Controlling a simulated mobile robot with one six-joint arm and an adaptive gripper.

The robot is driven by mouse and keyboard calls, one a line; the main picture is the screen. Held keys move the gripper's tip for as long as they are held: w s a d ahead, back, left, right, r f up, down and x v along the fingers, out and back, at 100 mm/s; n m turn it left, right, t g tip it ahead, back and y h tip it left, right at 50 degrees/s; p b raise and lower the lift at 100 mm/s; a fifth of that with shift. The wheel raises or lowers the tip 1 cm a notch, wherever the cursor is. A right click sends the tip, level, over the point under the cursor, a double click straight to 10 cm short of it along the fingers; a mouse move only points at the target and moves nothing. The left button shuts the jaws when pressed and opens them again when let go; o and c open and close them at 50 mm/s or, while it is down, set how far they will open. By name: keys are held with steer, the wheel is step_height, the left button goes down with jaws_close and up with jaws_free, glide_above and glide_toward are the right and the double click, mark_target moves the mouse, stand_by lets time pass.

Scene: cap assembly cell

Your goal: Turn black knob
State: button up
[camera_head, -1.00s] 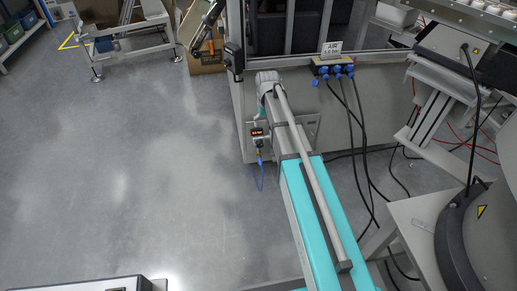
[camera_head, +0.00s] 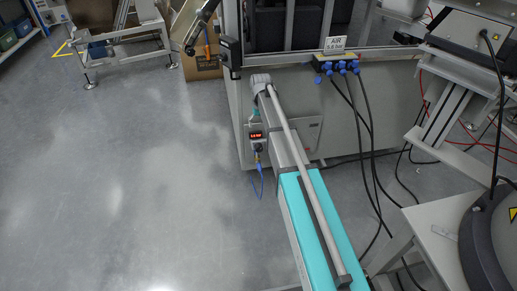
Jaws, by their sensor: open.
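A small unit with a lit red display (camera_head: 256,135) is mounted on the lower left of the grey cabinet. A dark fitting shows just under the display, with a blue cable hanging from it. It is too small to tell whether this is the black knob, and I cannot make out a black knob clearly anywhere else. I cannot make out my gripper in this view.
A turquoise housing with a long grey bar (camera_head: 308,190) runs from bottom centre to the cabinet (camera_head: 385,105). Blue fittings (camera_head: 342,68) with black hoses sit under an AIR sign (camera_head: 335,43). A cardboard box (camera_head: 203,67) stands behind. The floor (camera_head: 120,180) at left is clear.

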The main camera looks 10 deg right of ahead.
mark_target(259, 145)
steer(key=shift+f, duration=0.15)
steer(key=f+b, duration=0.6)
steer(key=b, duration=0.1)
steer(key=f+b, duration=0.6)
steer(key=f, duration=0.1)
steer(key=shift+a+f+b, duration=0.2)
steer(key=shift+f+b, duration=0.05)
steer(key=shift+b, duration=0.15)
stand_by(0.4)
stand_by(0.3)
steer(key=c, duration=1.1)
steer(key=shift+c, duration=0.2)
steer(key=shift+y, duration=0.3)
